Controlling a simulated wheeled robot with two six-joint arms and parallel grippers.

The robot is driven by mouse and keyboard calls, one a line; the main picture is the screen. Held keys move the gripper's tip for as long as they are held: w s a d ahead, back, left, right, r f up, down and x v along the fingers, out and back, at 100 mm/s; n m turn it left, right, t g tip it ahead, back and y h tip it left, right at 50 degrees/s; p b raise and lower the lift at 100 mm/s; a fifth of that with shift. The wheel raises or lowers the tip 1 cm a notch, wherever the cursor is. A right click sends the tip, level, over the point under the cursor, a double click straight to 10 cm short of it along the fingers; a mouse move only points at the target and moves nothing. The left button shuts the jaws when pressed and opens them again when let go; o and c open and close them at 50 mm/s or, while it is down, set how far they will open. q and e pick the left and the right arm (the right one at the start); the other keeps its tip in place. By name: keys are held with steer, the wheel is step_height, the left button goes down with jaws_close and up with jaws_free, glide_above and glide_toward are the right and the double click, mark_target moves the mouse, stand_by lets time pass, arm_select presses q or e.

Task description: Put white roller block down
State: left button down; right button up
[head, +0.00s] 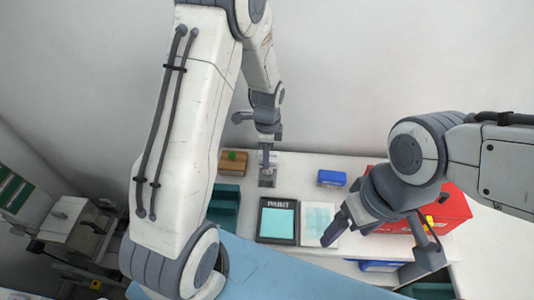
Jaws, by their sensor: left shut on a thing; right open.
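My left gripper (266,146) is at the back of the white table, pointing down. It is shut on a small pale grey-white block (267,160), which I take for the white roller block. The block is small and partly hidden by the fingers. A grey patch (267,181) shows just below it on the table; I cannot tell whether the block touches it. My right gripper (383,246) is open and empty at the right, in front of a red box.
The white table (337,164) holds a brown-yellow block (233,162), a teal tray (223,205), a black-framed panel (277,222), a pale sheet (318,216), a blue box (331,178) and the red box (449,208). A blue surface (285,272) lies in front.

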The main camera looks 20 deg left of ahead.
arm_select(q)
steer(key=shift+c, duration=1.3)
jaws_free()
steer(key=shift+r, duration=0.15)
steer(key=shift+r+p, duration=0.35)
steer(key=shift+p, duration=0.05)
step_height(320, 180, up, 12)
steer(key=b, duration=0.3)
steer(key=s+d+r+n, duration=0.2)
steer(key=s+d+n, duration=0.1)
steer(key=s+d, duration=0.8)
steer(key=s+d+n+h+b, duration=0.1)
steer(key=s+d+n, duration=0.2)
steer(key=s, duration=0.9)
steer(key=shift+s+d+f+n, duration=0.15)
steer(key=shift+s+f+n, duration=0.25)
steer(key=shift+n, duration=0.4)
